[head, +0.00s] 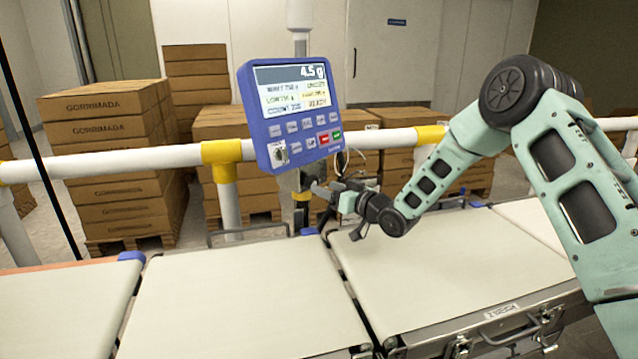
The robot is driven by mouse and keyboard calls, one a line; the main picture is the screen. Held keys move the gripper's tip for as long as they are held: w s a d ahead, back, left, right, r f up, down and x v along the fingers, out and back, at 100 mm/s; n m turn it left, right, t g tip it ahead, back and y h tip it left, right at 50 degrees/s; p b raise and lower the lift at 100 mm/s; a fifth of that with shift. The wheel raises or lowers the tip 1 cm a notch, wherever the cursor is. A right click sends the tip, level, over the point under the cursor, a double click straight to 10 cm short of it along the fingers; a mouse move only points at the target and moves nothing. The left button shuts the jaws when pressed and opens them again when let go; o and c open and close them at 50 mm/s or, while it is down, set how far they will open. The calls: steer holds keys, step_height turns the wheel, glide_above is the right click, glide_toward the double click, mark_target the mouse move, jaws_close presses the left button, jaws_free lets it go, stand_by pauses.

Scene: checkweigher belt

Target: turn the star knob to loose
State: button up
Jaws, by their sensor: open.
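My gripper (325,192) is open, just below the blue display unit and beside its post. It is small in the view, and I cannot tell if its fingers touch anything. The blue display unit (290,112) reads 4.5 g and has several buttons and a small rotary switch (279,153) at its lower left. The post (301,212) under the unit carries a yellow band. I cannot clearly make out the star knob; a dark clamp-like part on the post lies right by my fingers, partly hidden by them and the unit.
Pale conveyor belts (240,300) run across the front, with a metal frame and latches along the near edge. A white guard rail (120,160) with yellow joints (221,152) passes behind. Stacked brown cartons (105,130) stand beyond it. The belt tops are clear.

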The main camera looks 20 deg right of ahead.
mark_target(315, 183)
steer(key=shift+x, duration=1.9)
steer(key=c, duration=1)
steer(key=shift+f, duration=0.1)
steer(key=n+b, duration=1.9)
steer(key=b, duration=0.6)
steer(key=shift+f+n+b, duration=0.1)
steer(key=shift+n+b, duration=0.2)
steer(key=shift+b, duration=0.05)
